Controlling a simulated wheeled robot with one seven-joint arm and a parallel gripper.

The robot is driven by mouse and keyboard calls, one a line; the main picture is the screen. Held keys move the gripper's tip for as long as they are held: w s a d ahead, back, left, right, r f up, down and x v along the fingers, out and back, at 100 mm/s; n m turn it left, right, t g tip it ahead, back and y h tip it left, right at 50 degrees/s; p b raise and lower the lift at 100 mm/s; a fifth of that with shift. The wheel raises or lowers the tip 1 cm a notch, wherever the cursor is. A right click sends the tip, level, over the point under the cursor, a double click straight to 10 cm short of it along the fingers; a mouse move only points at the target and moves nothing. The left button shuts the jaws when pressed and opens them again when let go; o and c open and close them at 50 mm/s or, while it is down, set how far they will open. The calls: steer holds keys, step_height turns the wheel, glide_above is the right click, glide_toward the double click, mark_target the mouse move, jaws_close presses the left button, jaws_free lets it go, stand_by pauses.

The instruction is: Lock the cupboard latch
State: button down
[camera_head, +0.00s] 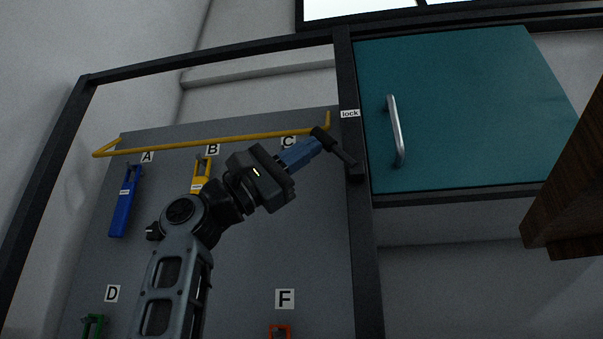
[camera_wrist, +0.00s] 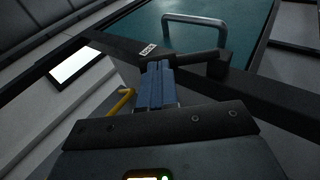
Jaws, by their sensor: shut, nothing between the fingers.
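The teal cupboard door (camera_head: 455,105) with its silver handle (camera_head: 396,130) lies flat in its frame, looking closed. The black latch (camera_head: 342,151) is a bar on the dark post beside the door, below a white "lock" label (camera_head: 349,113). It slants down to the right in the head view. My gripper (camera_head: 314,146) has its blue fingers shut and empty, with the tips at the latch's left end. In the wrist view the fingertips (camera_wrist: 158,66) are close against the latch bar (camera_wrist: 190,58); whether they touch it I cannot tell.
A grey board (camera_head: 275,235) left of the post carries lettered labels and coloured tools, including a blue one (camera_head: 123,205) and a yellow one (camera_head: 201,177). A yellow rail (camera_head: 220,141) runs across its top. A brown wooden piece (camera_head: 570,195) juts in at the right.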

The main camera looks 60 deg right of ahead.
mark_target(314, 132)
steer(key=r+t+y, duration=0.1)
steer(key=s+r+m+t+y+p, duration=0.1)
steer(key=s+r+t+y+p, duration=0.1)
steer(key=shift+s+d+r+m+t+y, duration=0.1)
steer(key=shift+d+r+m+t+y, duration=0.3)
steer(key=shift+s+d+r+p, duration=0.15)
steer(key=shift+s+r+p, duration=0.05)
steer(key=shift+s, duration=0.2)
steer(key=shift+s+d+r+p, duration=0.15)
steer(key=shift+s+r+p, duration=0.05)
steer(key=shift+s, duration=0.2)
steer(key=shift+s, duration=0.1)
steer(key=shift+a, duration=0.1)
